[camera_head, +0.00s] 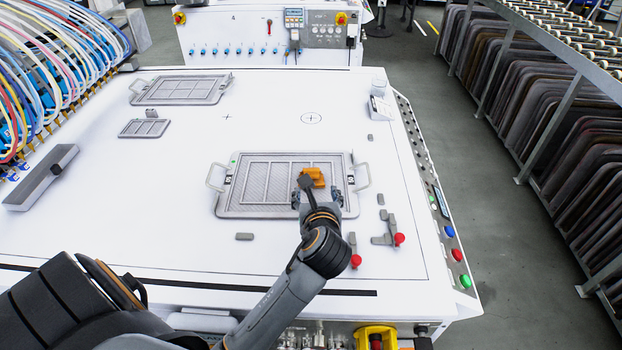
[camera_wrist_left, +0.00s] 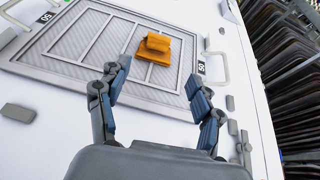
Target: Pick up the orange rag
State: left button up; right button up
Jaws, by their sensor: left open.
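The orange rag (camera_head: 314,177) lies as a small folded bundle on the right part of a grey framed plate (camera_head: 262,208) with a handle at each side. In the left wrist view the rag (camera_wrist_left: 158,48) sits beyond my fingertips, near the plate's far right part. My left gripper (camera_head: 318,196) is over the plate at the near side of the rag and partly covers it in the head view. In the left wrist view its two blue-padded fingers (camera_wrist_left: 156,80) are spread wide with nothing between them. The rag is apart from both fingers there. My right gripper is not in view.
Red-knobbed clamps (camera_head: 399,239) stand right of the plate. Another framed plate (camera_head: 181,90) and a smaller one (camera_head: 144,128) lie at the back left. A grey bar (camera_head: 41,178) and coloured hoses (camera_head: 62,55) are at the left. The white tabletop's middle is clear.

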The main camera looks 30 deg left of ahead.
aim_at(312, 175)
pick_arm(q)
jog(key=x, duration=0.8)
jog(key=shift+w+a+f, duration=0.25)
jog(key=shift+x, duration=2.65)
jog(key=shift+s+a+r, duration=0.1)
jog(key=shift+a+r, duration=0.05)
jog(key=shift+r, duration=0.1)
jog(key=shift+c, duration=0.6)
jog(key=c, duration=1.1)
